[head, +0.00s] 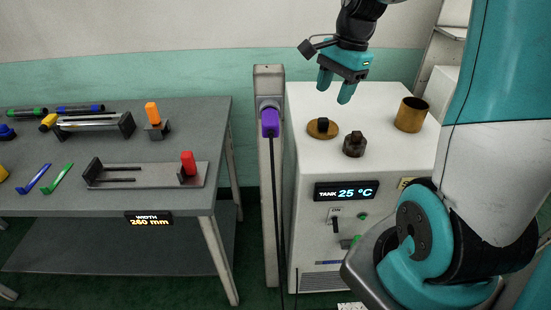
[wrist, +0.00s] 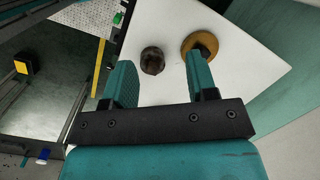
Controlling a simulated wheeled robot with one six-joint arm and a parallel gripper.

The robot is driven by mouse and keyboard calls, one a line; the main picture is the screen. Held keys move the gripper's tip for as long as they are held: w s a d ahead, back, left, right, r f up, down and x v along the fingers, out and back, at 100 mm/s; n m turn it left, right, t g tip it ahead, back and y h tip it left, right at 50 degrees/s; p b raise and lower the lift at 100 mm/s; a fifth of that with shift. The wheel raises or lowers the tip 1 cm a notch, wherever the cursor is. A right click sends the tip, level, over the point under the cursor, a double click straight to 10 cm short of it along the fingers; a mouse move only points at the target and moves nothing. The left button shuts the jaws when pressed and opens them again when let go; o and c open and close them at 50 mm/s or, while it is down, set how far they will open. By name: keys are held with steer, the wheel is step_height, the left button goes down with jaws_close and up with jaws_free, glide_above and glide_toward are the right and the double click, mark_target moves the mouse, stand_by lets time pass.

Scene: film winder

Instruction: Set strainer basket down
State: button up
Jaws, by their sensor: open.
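My gripper (head: 336,86) is open and empty, above the back left of a white cabinet (head: 388,158). A brass-coloured open cylinder (head: 411,114) stands upright at the cabinet top's right; it looks most like the strainer basket, but I cannot be sure. A brass disc with a dark knob (head: 314,132) lies on the top at the left. A dark brown fitting (head: 354,146) stands near the front. In the wrist view the fitting (wrist: 152,61) shows between my fingers, and the disc (wrist: 187,45) is partly behind the right finger. The cylinder is not visible there.
A post with a purple device (head: 270,122) stands just left of the cabinet. A grey table (head: 110,203) farther left holds tools and a fixture with a red block (head: 188,160). The cabinet's display (head: 346,192) reads 25 °C. Bare white surface lies between the items.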

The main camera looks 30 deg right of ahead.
steer(key=s+a+r+n+y, duration=0.1)
steer(key=s+a+n, duration=0.1)
steer(key=a+n, duration=0.5)
steer(key=s+a+r+n, duration=0.2)
steer(key=a+n, duration=0.2)
steer(key=a, duration=0.5)
steer(key=s+a+n+g+y, duration=0.1)
steer(key=s+a+n, duration=1.1)
steer(key=n, duration=0.1)
steer(key=shift+s+y, duration=0.3)
steer(key=shift+r, duration=0.1)
